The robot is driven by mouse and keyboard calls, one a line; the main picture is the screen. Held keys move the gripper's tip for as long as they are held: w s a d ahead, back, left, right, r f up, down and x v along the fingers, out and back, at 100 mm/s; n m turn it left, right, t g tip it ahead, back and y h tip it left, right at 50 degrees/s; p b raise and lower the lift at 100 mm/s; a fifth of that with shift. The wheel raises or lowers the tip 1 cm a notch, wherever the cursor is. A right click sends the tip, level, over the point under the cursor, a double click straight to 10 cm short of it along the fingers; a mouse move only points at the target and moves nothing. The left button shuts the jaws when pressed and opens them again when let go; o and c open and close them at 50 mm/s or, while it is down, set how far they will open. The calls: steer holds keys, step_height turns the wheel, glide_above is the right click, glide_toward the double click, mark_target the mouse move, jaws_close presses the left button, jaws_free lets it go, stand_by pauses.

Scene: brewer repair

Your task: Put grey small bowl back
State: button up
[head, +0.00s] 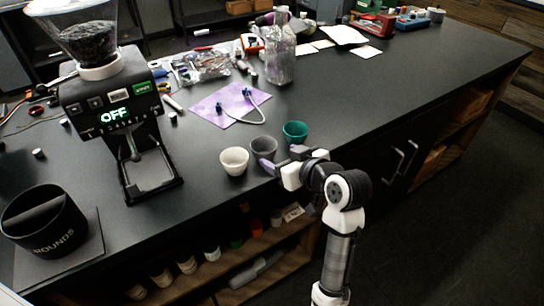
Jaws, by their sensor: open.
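The grey small bowl (263,147) stands upright on the dark counter, between a white small bowl (234,160) and a green small bowl (295,132). My gripper (276,160) is at the counter's front edge, just right of and in front of the grey bowl. Its fingers are apart and look close to the bowl's right side. I cannot tell whether they touch it. The bowl's lower right part is partly hidden by my gripper.
A coffee grinder (115,115) and a black knock box (44,222) stand on the left. Shelves below hold several cups.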

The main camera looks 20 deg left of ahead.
steer(key=v, duration=0.4)
steer(key=shift+s+d+r+b, duration=0.15)
steer(key=shift+s+d+b, duration=0.15)
steer(key=shift+b, duration=0.1)
